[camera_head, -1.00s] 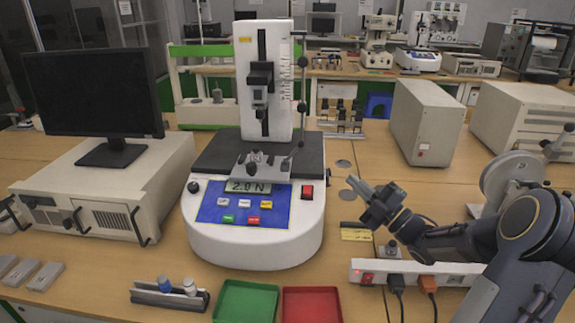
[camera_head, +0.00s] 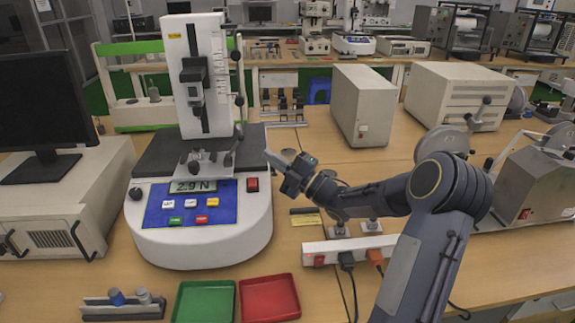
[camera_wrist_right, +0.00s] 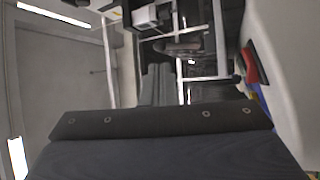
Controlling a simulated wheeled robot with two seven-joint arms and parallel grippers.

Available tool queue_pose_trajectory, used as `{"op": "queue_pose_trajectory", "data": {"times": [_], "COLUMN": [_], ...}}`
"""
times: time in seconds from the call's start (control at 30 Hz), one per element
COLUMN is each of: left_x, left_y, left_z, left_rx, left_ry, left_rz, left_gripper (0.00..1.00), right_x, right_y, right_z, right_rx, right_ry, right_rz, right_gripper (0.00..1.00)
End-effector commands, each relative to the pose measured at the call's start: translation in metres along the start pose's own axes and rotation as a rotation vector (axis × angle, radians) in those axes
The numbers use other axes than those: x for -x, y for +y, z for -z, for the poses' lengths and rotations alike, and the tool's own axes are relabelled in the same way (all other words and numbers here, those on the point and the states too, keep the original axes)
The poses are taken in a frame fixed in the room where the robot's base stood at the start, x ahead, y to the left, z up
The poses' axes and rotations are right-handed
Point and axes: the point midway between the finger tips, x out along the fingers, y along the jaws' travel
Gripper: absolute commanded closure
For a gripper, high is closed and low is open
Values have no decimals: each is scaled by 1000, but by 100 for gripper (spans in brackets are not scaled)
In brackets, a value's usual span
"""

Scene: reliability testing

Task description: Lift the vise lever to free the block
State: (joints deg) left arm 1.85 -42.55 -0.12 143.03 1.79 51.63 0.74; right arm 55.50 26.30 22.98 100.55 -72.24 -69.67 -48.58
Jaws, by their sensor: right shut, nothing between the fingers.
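The white test machine (camera_head: 205,235) stands left of centre in the head view. A small grey vise (camera_head: 205,166) sits on its dark platform, behind the display. A dark lever with a round knob (camera_head: 239,101) rises at the vise's right side. I cannot make out the block clearly between the jaws. My right gripper (camera_head: 275,159) is shut and empty, its tip pointing left toward the lever's lower end, with a small gap apparent. In the right wrist view a dark part of my gripper (camera_wrist_right: 160,120) fills the bottom. My left gripper is not in view.
A green tray (camera_head: 204,285) and a red tray (camera_head: 268,281) lie at the front edge. A power strip (camera_head: 345,249) with cables lies below my right forearm. A monitor (camera_head: 42,105) stands left, and a beige box (camera_head: 363,108) stands behind my right arm.

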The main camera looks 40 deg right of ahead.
Motion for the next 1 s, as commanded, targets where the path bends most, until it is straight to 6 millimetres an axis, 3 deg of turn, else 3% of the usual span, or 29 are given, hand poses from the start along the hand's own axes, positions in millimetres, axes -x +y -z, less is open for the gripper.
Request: {"op": "queue_pose_trajectory", "data": {"times": [0.13, 0.33, 1.0], "left_x": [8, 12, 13], "left_y": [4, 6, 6], "left_z": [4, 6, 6], "left_rx": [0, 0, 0], "left_ry": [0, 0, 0], "left_rz": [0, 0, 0], "left_gripper": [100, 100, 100], "right_x": [-31, -54, -63], "right_y": [2, 1, 2], "right_z": [1, 1, 2], "right_rx": [-2, -1, 16], "right_ry": [2, 1, 0], "right_rz": [-2, 0, 22], "right_gripper": [100, 100, 100]}}
